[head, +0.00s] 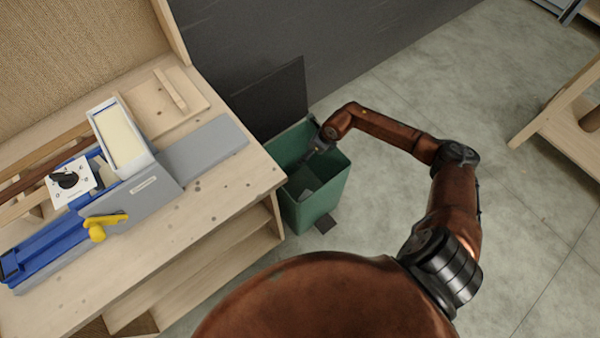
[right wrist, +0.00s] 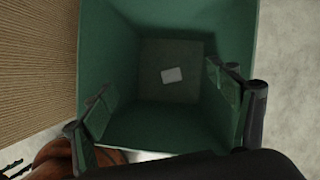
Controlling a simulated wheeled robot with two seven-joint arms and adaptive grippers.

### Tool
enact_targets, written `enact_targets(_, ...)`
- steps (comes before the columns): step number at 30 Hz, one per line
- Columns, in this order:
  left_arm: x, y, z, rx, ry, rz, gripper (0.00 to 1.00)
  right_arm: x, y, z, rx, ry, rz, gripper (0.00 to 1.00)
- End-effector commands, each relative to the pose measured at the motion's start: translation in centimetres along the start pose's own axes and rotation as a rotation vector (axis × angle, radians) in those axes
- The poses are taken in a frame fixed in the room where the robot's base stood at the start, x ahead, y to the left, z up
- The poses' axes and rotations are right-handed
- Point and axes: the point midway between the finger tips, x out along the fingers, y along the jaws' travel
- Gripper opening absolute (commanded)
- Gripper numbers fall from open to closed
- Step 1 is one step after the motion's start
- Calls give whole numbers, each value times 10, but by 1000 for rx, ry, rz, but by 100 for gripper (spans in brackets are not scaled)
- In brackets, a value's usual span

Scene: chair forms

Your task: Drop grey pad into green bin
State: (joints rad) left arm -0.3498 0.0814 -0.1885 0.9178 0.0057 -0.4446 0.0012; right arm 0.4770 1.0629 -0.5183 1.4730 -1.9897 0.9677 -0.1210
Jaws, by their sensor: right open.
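The green bin (head: 318,203) stands on the floor beside the wooden bench, its open top facing up. My right gripper (head: 312,152) is at the bin's mouth. In the right wrist view, my right gripper (right wrist: 160,95) has its fingers spread wide with nothing between them, and it looks down into the green bin (right wrist: 113,40). The small light grey pad (right wrist: 172,75) lies on the bin's floor, well below the fingers and apart from them. My left gripper is not in view.
The wooden bench (head: 225,212) holds a blue and grey device with a yellow handle (head: 103,226), a white tray (head: 108,118) and a flat grey plate (head: 205,148). A dark wall is behind the bin. Open floor (head: 400,110) lies to its right, with a wooden stand (head: 565,125) farther off.

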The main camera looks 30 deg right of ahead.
Motion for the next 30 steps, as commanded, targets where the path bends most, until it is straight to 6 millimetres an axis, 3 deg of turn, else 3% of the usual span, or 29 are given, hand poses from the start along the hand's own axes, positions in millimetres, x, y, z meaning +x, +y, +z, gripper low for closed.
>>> enact_targets(8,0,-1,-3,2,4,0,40,-11,-1,0,-2,-1,-2,81)
enact_targets(21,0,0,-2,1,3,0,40,-96,-1,-1,-2,1,-3,81)
enact_targets(30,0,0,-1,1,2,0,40,-120,0,-1,0,1,0,81)
